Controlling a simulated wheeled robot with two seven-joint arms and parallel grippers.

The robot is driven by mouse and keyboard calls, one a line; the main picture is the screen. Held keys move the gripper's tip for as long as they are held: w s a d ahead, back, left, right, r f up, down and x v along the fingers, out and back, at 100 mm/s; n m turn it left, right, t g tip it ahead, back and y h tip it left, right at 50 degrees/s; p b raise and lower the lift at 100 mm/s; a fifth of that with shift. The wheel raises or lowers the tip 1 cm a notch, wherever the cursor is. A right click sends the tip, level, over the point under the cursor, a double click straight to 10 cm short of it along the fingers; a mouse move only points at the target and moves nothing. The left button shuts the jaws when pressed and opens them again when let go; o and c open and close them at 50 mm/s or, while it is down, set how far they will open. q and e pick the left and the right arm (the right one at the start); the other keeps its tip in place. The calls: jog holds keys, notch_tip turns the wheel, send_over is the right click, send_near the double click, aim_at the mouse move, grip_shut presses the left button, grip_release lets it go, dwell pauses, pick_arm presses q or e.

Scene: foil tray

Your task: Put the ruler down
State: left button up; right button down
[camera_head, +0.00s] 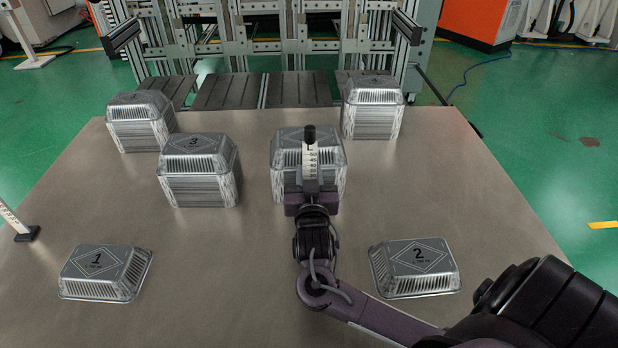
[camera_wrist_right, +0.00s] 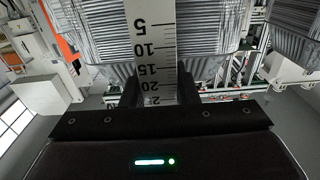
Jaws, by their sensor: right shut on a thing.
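The ruler (camera_head: 310,163) is a white strip with dark markings and a black end at its top in the head view. My right gripper (camera_head: 311,190) is shut on it, in front of the middle stack of foil trays. In the right wrist view the ruler (camera_wrist_right: 155,42) stands between the dark fingers (camera_wrist_right: 156,92), its scale reading 5 to 20. Its lower end is hidden by the gripper. Whether it touches the stack or table is unclear. My left gripper is not in view.
Foil-tray stacks stand behind the ruler (camera_head: 283,165), at left (camera_head: 200,180), back left (camera_head: 140,125) and back right (camera_head: 372,115). Low trays lie front left (camera_head: 103,272) and front right (camera_head: 413,267). Another marked strip (camera_head: 12,218) stands at the table's left edge. The table (camera_head: 210,260) is clear front centre.

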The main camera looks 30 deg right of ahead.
jog(key=shift+s+a+f, duration=0.15)
jog(key=shift+f, duration=0.5)
jog(key=shift+s+a+f, duration=0.1)
jog(key=shift+f, duration=0.5)
jog(key=c, duration=1.5)
grip_release()
jog(key=o, duration=0.4)
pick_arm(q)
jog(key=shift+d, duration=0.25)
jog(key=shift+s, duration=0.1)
pick_arm(e)
jog(key=shift+r, duration=0.1)
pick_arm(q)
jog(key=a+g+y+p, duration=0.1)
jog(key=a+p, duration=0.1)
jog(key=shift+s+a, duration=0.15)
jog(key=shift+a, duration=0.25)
pick_arm(e)
jog(key=v, duration=0.3)
jog(key=r+v, duration=0.1)
jog(key=v, duration=0.7)
jog(key=shift+s+r, duration=0.2)
jog(key=shift+r, duration=0.1)
